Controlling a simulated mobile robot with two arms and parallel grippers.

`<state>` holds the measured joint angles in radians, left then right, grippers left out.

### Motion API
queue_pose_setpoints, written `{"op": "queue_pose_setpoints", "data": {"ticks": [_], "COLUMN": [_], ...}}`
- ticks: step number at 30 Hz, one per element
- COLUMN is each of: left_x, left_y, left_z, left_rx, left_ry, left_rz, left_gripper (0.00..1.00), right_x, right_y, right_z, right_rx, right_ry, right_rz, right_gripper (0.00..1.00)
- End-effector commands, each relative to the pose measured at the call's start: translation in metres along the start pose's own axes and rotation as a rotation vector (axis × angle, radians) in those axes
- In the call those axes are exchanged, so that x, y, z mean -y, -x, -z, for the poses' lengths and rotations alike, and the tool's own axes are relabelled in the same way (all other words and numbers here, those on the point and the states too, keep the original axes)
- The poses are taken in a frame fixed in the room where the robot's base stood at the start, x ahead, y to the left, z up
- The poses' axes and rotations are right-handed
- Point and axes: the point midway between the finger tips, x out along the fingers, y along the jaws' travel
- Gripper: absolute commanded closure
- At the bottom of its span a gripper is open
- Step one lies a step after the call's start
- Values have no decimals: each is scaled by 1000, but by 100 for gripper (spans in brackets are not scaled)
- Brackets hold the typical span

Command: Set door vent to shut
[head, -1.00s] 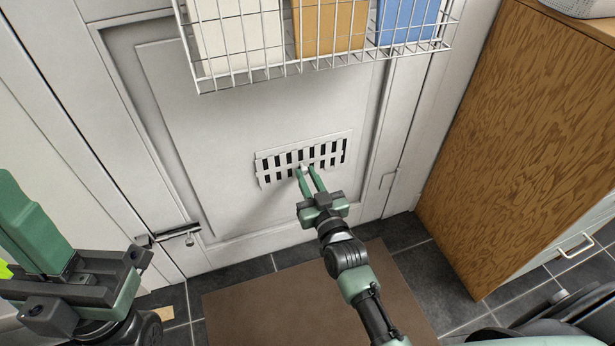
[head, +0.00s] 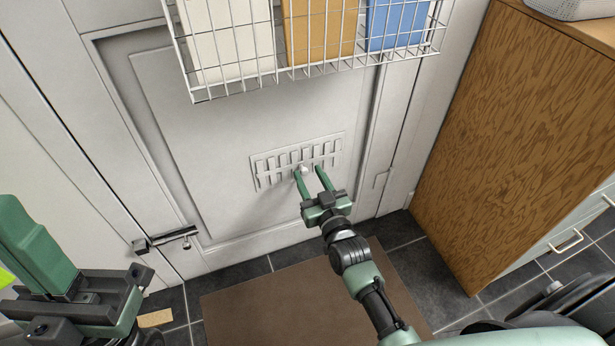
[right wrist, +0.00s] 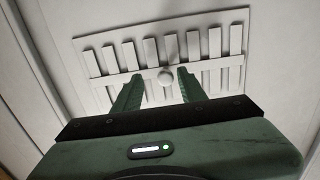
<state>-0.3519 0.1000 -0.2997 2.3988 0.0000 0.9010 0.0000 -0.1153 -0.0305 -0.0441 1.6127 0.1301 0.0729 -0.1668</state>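The door vent (head: 270,168) is a white slotted plate low on the white door; it also shows in the right wrist view (right wrist: 208,45). Its slots show white, with no dark gaps. A small round knob (right wrist: 166,77) sits at the middle of its slide bar; in the head view the knob (head: 304,169) is beside a fingertip. My right gripper (head: 312,172) is open at the vent, its fingers on either side of the knob and apart from each other. My left gripper (head: 85,300) is at the lower left, away from the vent; its fingertips are not clear.
A wire basket (head: 300,70) with white, brown and blue items hangs on the door above the vent. A wooden cabinet (head: 500,140) stands at the right. A door bolt (head: 170,238) is at lower left. A brown mat (head: 290,300) lies on dark tiles.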

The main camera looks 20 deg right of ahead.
Motion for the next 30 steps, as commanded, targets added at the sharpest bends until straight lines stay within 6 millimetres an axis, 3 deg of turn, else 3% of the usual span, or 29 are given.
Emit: {"op": "queue_pose_setpoints", "data": {"ticks": [9,21,30], "left_x": [0,-1,-1], "left_y": [-2,-26,-28], "left_z": [0,5,5], "left_rx": [0,1,5], "left_ry": [1,1,1], "left_rz": [0,0,-1], "left_gripper": [100,100,100], "right_x": [2,1,0], "right_y": [4,65,79], "right_z": [1,2,0], "right_rx": [1,2,0], "right_ry": [-1,-1,-1], "right_rz": [3,1,1], "right_gripper": [59,59,59]}}
